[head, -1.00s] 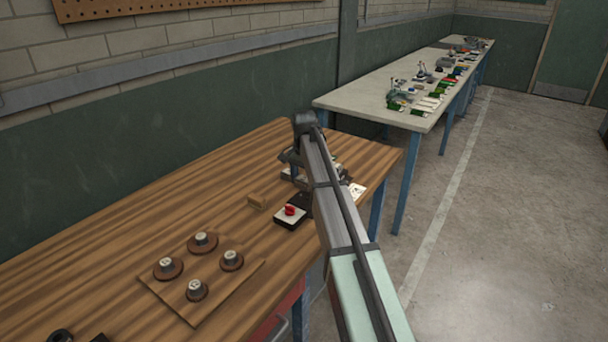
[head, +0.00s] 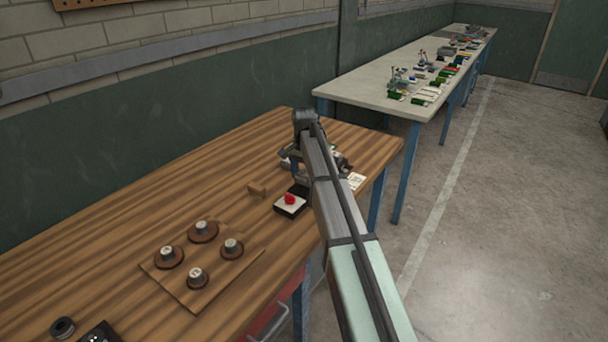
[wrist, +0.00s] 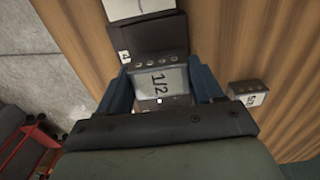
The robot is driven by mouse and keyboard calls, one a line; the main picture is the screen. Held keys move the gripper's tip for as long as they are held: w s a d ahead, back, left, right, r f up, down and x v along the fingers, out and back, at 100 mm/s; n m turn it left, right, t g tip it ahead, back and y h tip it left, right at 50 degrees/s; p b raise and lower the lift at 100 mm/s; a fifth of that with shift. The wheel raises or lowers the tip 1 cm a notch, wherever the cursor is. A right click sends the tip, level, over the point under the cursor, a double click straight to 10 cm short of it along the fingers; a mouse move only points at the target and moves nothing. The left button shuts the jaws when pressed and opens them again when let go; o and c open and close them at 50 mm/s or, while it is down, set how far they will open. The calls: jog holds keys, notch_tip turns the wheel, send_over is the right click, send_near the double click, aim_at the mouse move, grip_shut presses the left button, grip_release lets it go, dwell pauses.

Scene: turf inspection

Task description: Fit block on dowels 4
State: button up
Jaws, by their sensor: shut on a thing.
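In the wrist view, a small block (wrist: 158,82) with a pale face marked "1/2" sits between the blue fingers of my gripper (wrist: 160,88). The gripper is shut on it. Several small round marks line its dark upper edge. A dark plate (wrist: 150,40) with a small "4" tag lies just beyond the block; I cannot tell whether they touch. No dowels can be made out there. In the head view, my gripper is at the far end of the wooden bench (head: 120,230), largely hidden by my arm.
A similar dark block (wrist: 248,92) with a white label stands to the right in the wrist view. A pale table (head: 375,97) stands behind.

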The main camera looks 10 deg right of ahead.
jog(key=shift+f, duration=1.1)
jog(key=o, duration=1.1)
notch_tip(320, 180, up, 14)
jog(key=shift+f, duration=0.1)
